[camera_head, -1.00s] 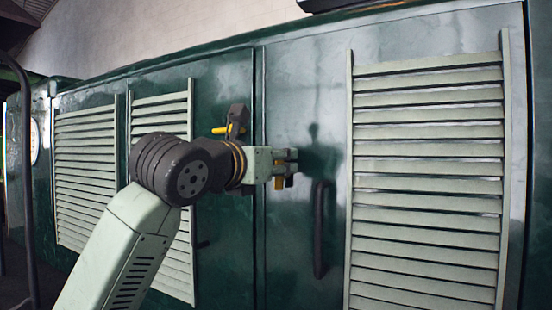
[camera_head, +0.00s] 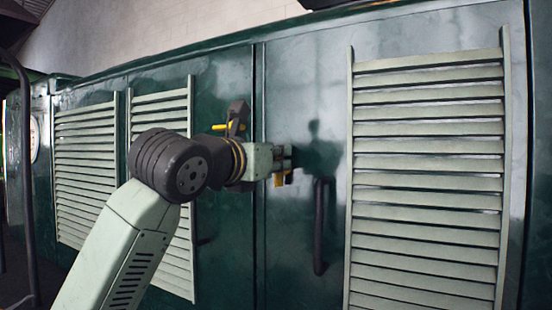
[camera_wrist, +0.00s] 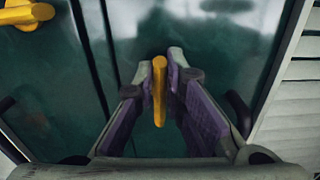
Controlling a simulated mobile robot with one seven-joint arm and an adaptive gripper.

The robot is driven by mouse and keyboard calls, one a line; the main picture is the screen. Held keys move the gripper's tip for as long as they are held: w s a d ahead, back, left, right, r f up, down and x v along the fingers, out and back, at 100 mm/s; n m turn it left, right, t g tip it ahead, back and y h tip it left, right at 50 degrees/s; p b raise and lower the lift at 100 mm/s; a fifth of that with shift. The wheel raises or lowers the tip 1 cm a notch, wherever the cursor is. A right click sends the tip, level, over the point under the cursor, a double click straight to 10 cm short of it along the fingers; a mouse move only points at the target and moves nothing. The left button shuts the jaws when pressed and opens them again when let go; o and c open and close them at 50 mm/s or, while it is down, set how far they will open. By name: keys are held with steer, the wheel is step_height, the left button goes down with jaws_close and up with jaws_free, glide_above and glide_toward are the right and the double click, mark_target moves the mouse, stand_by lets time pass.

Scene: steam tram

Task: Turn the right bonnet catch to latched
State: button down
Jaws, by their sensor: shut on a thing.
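The right bonnet catch (camera_wrist: 159,92) is a yellow bar. In the wrist view it stands nearly upright in the picture between my fingertips. My gripper (camera_wrist: 168,70) is shut on it, with a finger on each side. In the head view my gripper (camera_head: 285,163) is against the green bonnet side, right of the vertical door seam, and a bit of yellow catch (camera_head: 283,179) shows at its fingers. Most of that catch and its base are hidden there. Another yellow catch (camera_head: 227,127) lies left of the seam, and it also shows in the wrist view (camera_wrist: 28,15).
A dark vertical handle (camera_head: 320,225) stands out from the panel just right of my gripper. A pale louvred panel (camera_head: 428,180) is farther right. More louvres (camera_head: 85,175) are on the left, partly behind my arm.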

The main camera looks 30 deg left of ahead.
steer(key=shift+m, duration=0.3)
steer(key=m+b, duration=0.1)
steer(key=m, duration=0.3)
steer(key=d+f+m+b, duration=0.1)
steer(key=m+b, duration=0.1)
steer(key=m, duration=0.2)
steer(key=m+b, duration=0.2)
steer(key=m, duration=0.2)
steer(key=shift+d+f+m, duration=0.2)
steer(key=shift+d+m, duration=0.2)
steer(key=shift+d+f+m+b, duration=0.1)
steer(key=shift+f+m+b, duration=0.1)
steer(key=shift+m, duration=0.8)
steer(key=shift+f+m+b, duration=0.1)
steer(key=shift+m+b, duration=0.1)
steer(key=shift+m, duration=0.8)
steer(key=c, duration=1.7)
jaws_free()
steer(key=shift+o, duration=0.2)
